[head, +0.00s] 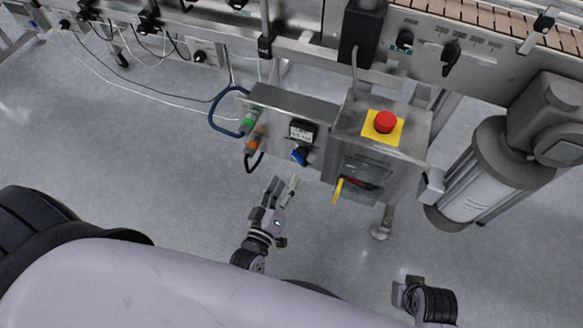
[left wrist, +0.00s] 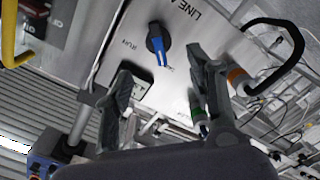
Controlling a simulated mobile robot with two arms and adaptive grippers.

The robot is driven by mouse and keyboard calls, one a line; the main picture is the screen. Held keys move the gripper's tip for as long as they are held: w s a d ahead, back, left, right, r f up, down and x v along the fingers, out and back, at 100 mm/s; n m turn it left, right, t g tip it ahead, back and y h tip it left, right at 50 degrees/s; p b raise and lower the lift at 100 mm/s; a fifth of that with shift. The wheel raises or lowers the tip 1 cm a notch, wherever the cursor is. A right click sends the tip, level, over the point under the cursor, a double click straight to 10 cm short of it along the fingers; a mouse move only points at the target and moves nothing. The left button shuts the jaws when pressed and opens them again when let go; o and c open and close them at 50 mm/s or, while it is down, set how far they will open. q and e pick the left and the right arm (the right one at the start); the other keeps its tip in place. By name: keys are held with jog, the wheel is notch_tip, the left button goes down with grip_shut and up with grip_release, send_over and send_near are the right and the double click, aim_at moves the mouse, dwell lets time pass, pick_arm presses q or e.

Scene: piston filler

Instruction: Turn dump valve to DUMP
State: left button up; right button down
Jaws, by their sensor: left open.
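The dump valve is likely the dark round knob with a blue handle (head: 299,155) on the front of the grey steel panel. It is large in the left wrist view (left wrist: 157,45), its white-marked end pointing down the picture, towards a small label I cannot read. "RUN" is printed to its left. My left gripper (head: 284,184) is open and empty, below and short of the knob in the head view. In the left wrist view its two fingers (left wrist: 163,82) are apart, with the knob beyond the gap. Part of my right arm shows at the lower right; its jaws are unclear.
A small display (head: 302,132) sits just above the knob. Green (head: 250,120) and orange (head: 255,140) hose fittings are to its left. A box with a red emergency button (head: 386,122) and a yellow-handled switch (head: 338,190) stands to its right. A motor (head: 480,180) is farther right.

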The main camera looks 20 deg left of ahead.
pick_arm(q)
jog(key=s, duration=0.2)
jog(key=shift+s, duration=0.3)
dwell(0.3)
